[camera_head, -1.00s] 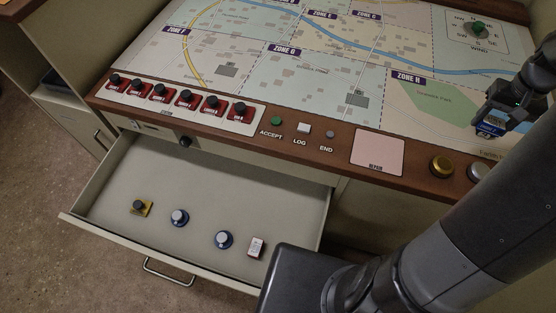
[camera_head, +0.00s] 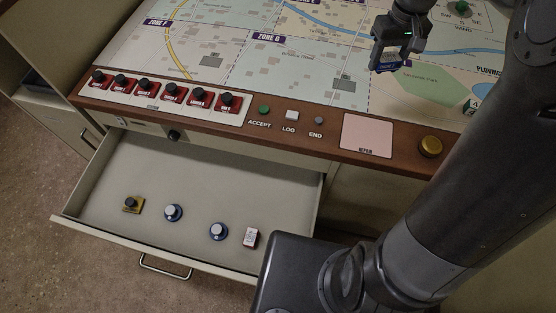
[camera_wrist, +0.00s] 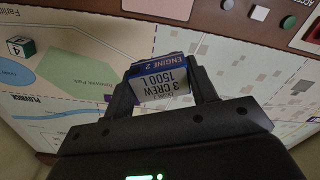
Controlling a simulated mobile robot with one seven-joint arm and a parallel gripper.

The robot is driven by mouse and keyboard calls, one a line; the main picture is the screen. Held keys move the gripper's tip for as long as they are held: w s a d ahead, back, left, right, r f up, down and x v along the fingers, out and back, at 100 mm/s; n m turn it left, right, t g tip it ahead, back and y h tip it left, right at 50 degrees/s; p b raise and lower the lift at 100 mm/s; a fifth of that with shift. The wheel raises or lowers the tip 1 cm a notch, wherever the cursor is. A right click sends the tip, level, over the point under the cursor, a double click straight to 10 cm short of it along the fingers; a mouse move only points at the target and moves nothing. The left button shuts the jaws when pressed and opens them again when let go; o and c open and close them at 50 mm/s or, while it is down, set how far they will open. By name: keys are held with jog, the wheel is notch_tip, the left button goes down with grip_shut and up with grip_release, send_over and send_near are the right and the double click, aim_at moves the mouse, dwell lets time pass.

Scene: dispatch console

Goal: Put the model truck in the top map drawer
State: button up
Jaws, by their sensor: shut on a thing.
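My gripper (camera_head: 393,62) is shut on a small blue and white block lettered ENGINE 2, 3 CREW, 1500 L, which I take to be the model truck (camera_wrist: 158,77). Its blue edge shows between the fingertips in the head view (camera_head: 388,68). The gripper is over the map board; the block's height above the board is unclear. The rest of the block is hidden by the fingers. The open drawer (camera_head: 240,178) below the console front, apparently the top map drawer, is at the lower left of the gripper.
The drawer holds a yellow-based black knob (camera_head: 131,203), two blue-and-white round pieces (camera_head: 218,231) and a white-and-red piece (camera_head: 250,238) near its front; its rear is clear. A pink pad (camera_head: 366,136), a gold button (camera_head: 430,146) and several black knobs line the console edge.

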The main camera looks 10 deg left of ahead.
jog(key=s+a+n, duration=0.4)
jog(key=a, duration=0.9)
jog(key=n, duration=0.9)
send_over(237, 204)
notch_tip(237, 204, down, 32)
jog(key=shift+f, duration=5.5)
jog(key=shift+f, duration=0.1)
jog(key=o, duration=1)
jog(key=shift+c, duration=0.2)
